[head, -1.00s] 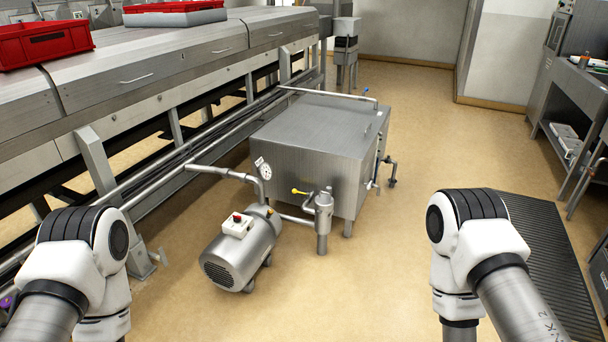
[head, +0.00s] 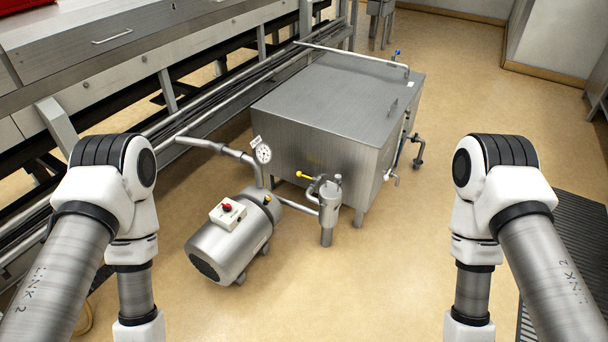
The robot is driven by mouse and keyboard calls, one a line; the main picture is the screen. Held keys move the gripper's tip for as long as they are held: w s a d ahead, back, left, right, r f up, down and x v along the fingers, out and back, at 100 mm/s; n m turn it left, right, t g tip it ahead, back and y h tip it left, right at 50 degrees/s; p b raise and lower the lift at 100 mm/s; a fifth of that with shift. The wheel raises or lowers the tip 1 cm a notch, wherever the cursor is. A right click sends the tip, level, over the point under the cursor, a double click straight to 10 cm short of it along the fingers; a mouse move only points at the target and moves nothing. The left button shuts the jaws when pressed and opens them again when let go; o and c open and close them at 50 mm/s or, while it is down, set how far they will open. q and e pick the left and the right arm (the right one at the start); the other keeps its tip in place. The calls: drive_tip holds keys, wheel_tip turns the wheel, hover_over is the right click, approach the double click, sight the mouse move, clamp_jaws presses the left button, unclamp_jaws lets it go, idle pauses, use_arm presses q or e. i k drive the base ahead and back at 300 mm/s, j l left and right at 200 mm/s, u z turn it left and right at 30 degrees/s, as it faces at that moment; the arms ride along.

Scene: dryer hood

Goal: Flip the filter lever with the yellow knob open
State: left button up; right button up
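The filter (head: 329,212) is a small upright steel cylinder in the middle of the head view, beside the pump. Its lever ends in a yellow knob (head: 301,175), which points left and slightly up from the filter's top. A curved metal bracket or handle sits at the filter's top. No gripper touches the lever. Both of my arms show at the left and right of the view, but my grippers are below the picture and cannot be seen.
A conveyor frame runs along the left. A dark mat (head: 580,245) lies right. The floor in front is clear.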

sight(299, 174)
drive_tip(key=i+z, duration=0.35)
drive_tip(key=i, duration=2.3)
